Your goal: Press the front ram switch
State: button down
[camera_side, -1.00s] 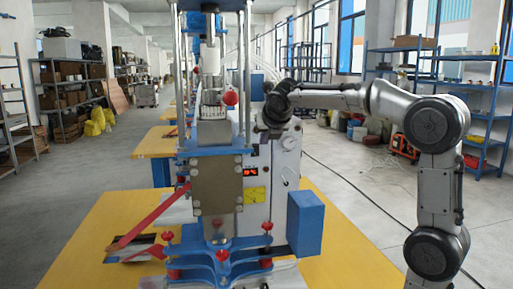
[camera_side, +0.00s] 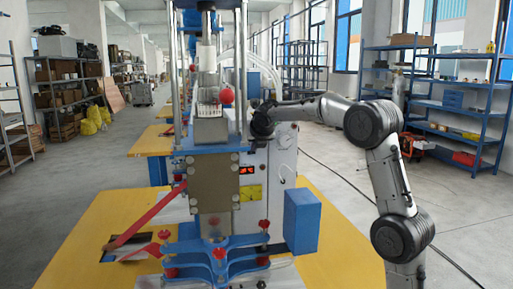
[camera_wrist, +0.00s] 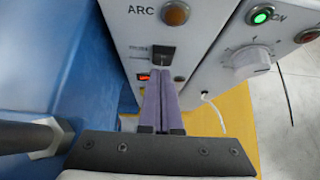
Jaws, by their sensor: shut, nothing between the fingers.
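In the wrist view my gripper (camera_wrist: 163,62) is shut and empty, its two purple fingers side by side. They point at a panel of the welding machine. A black rectangular piece, looking like a switch (camera_wrist: 162,52), sits at the fingertips, with small unreadable labels to its left. I cannot tell whether the fingers touch it. Whether it is the front ram switch is not readable. In the side view the welding machine (camera_side: 222,182) stands on the yellow table, and my fingers are hidden behind its upper part.
The wrist view shows an orange lamp (camera_wrist: 176,13) marked ARC, a lit green button (camera_wrist: 262,15) and a white dial (camera_wrist: 250,62). A blue box (camera_side: 302,222) sits right of the machine. The yellow table (camera_side: 345,262) is bare at right.

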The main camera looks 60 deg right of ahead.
jog(key=shift+w+d+r, duration=0.1)
jog(key=shift+w+d, duration=0.35)
jog(key=shift+d, duration=0.05)
jog(key=shift+w+d+r, duration=0.1)
jog(key=shift+w+d, duration=0.1)
jog(key=shift+r, duration=0.8)
jog(key=shift+a, duration=0.1)
jog(key=v, duration=1.3)
jog(key=shift+r, duration=0.25)
